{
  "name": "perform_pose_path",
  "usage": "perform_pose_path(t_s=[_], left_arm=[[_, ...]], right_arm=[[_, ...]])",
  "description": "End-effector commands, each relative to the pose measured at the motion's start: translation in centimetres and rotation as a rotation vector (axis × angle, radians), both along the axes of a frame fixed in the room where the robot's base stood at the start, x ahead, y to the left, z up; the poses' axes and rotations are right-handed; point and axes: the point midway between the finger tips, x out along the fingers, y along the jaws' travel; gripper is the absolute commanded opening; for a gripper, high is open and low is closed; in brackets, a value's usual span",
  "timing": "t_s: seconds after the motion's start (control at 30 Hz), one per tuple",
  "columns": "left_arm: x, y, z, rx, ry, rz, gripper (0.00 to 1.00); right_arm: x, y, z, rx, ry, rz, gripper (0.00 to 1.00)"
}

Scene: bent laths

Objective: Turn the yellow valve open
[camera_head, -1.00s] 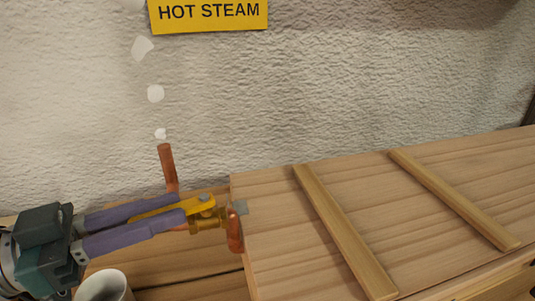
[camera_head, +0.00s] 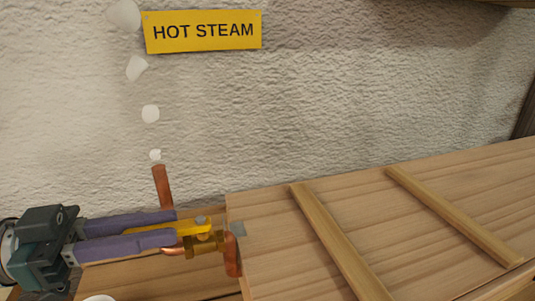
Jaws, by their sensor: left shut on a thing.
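The yellow valve handle (camera_head: 190,227) sits on a brass valve body (camera_head: 207,243) in a copper pipe (camera_head: 161,186), in the lower left of the head view. The handle points left from its pivot, roughly along the brass body. My left gripper (camera_head: 175,227) comes in from the left, its two purple fingers on either side of the handle, shut on it. The fingers hide part of the handle and pipe. My right gripper is out of view.
A wooden crate (camera_head: 270,225) with two slats stands close right of the valve. A pale cup rim (camera_head: 99,298) shows at the bottom edge.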

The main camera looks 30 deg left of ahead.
Motion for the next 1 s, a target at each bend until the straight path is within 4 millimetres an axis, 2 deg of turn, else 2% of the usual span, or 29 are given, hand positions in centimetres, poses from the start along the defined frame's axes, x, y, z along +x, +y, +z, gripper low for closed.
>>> perform_pose_path(t_s=[0.03, 0.07, 0.3, 0.53, 0.67, 1.0], left_arm=[[0.0, 0.0, 0.0, 0.001, -0.002, -0.002, 0.0], [0.0, 0.0, 0.0, 0.001, -0.002, -0.002, 0.26], [0.0, 0.0, 0.0, 0.0, -0.001, -0.001, 0.53], [0.0, 0.0, 0.0, 0.001, -0.001, 0.0, 0.53], [-0.6, 0.6, -0.1, 0.003, 0.004, 0.0, 0.53], [-5.5, 5.0, -0.2, 0.003, 0.004, 0.0, 0.53]], right_arm=[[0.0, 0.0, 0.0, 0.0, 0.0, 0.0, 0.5], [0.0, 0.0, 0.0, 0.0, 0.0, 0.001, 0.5], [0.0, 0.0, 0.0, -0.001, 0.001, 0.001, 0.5], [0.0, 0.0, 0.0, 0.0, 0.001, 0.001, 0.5], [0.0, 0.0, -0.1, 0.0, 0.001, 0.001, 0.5], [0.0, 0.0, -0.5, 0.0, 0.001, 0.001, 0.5]])
